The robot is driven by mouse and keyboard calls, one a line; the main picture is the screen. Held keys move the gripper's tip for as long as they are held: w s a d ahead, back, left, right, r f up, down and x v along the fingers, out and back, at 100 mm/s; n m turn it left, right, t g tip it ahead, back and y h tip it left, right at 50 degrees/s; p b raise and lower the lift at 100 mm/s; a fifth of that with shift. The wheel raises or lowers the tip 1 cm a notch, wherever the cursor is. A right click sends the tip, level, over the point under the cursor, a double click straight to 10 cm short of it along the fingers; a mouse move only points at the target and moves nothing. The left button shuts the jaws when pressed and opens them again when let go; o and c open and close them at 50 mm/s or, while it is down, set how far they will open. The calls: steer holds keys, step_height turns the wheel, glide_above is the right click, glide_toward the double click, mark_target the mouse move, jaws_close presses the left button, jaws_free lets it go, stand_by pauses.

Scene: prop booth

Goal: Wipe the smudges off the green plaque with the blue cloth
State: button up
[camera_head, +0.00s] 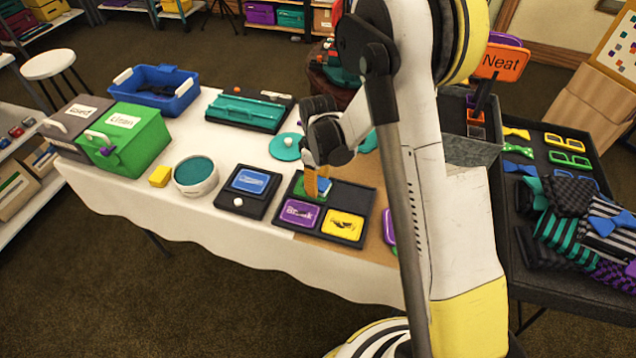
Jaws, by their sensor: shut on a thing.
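The green plaque (299,187) lies in the far left compartment of a dark tray (352,196) on the white-covered table. My gripper (319,188) points down over the plaque and hides much of it. It is shut, with a small bit of the blue cloth (325,185) showing at its tips. Most of the cloth is hidden, and I cannot tell whether it touches the plaque. Smudges on the green plaque cannot be made out from here.
The tray also holds a purple plaque (300,213) and a yellow plaque (343,225). A blue plaque (250,181) in a dark holder and a round bowl (195,183) stand to the left. A green box (127,145) and blue bin (160,80) are farther left.

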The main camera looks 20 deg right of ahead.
mark_target(297, 183)
steer(key=shift+w+a+r, duration=0.1)
steer(key=shift+w+a, duration=0.4)
steer(key=shift+a, duration=0.2)
steer(key=shift+w+a, duration=0.5)
steer(key=shift+a, duration=0.15)
steer(key=shift+w+a+b, duration=0.45)
steer(key=shift+w+a, duration=0.3)
steer(key=shift+a, duration=0.3)
steer(key=shift+w+a, duration=0.1)
steer(key=shift+a, duration=0.05)
steer(key=shift+s+d+f+b, duration=0.1)
steer(key=shift+s+d+b, duration=0.15)
steer(key=shift+s+d, duration=0.35)
steer(key=shift+s+d+f+b, duration=0.1)
steer(key=shift+s+d+b, duration=0.2)
steer(key=shift+d, duration=0.4)
steer(key=shift+s+d+r, duration=0.1)
steer(key=shift+s+d, duration=0.9)
steer(key=shift+d, duration=0.3)
steer(key=shift+r, duration=0.1)
steer(key=shift+r+p, duration=1.85)
steer(key=shift+r, duration=1.1)
